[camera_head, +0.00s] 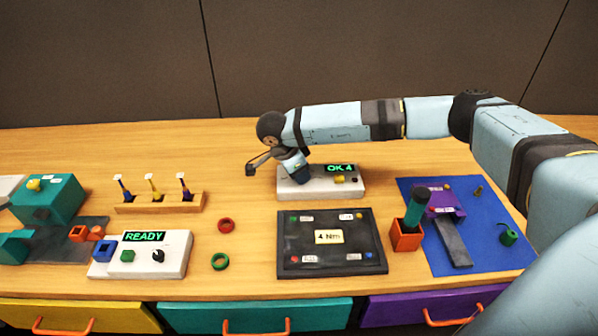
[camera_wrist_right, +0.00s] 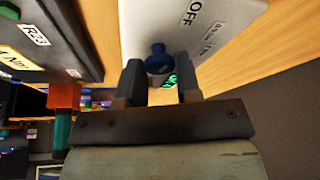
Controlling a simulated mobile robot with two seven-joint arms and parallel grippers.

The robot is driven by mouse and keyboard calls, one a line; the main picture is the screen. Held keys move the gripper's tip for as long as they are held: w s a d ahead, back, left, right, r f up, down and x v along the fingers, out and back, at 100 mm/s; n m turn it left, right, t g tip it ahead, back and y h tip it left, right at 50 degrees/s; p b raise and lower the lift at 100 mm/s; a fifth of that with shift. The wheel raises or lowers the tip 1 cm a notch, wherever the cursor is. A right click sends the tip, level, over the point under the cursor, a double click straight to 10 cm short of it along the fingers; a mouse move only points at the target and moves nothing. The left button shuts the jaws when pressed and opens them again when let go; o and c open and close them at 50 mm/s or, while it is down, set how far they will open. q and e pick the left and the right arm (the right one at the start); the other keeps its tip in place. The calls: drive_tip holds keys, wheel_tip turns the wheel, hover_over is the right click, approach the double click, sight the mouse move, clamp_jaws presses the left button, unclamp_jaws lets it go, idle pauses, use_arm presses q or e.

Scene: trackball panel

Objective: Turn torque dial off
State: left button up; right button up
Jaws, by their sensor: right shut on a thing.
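The white torque box (camera_head: 325,190) stands near the back middle of the table, its green display reading "OK 4". My right gripper (camera_head: 300,178) comes down over the box's left part. In the right wrist view, the round blue torque dial (camera_wrist_right: 157,62) sits on the white box (camera_wrist_right: 190,22) between the two fingertips of my right gripper (camera_wrist_right: 158,75), which is shut on it. The word "OFF" is printed on the box beside the dial. The dial is hidden behind the gripper in the head view, and its pointer cannot be made out. My left gripper is not in view.
A dark panel marked "4 Nm" (camera_head: 300,262) lies in front of the box. A white "READY" box (camera_head: 180,262) and a wooden screwdriver rack (camera_head: 195,203) stand left. An orange holder (camera_head: 402,240) and a blue mat (camera_head: 490,258) are right. Table behind the box is clear.

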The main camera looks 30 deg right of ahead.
idle(0.3)
drive_tip(key=o, duration=0.9)
drive_tip(key=v, duration=1.3)
drive_tip(key=shift+r+p, duration=0.3)
drive_tip(key=shift+r, duration=0.15)
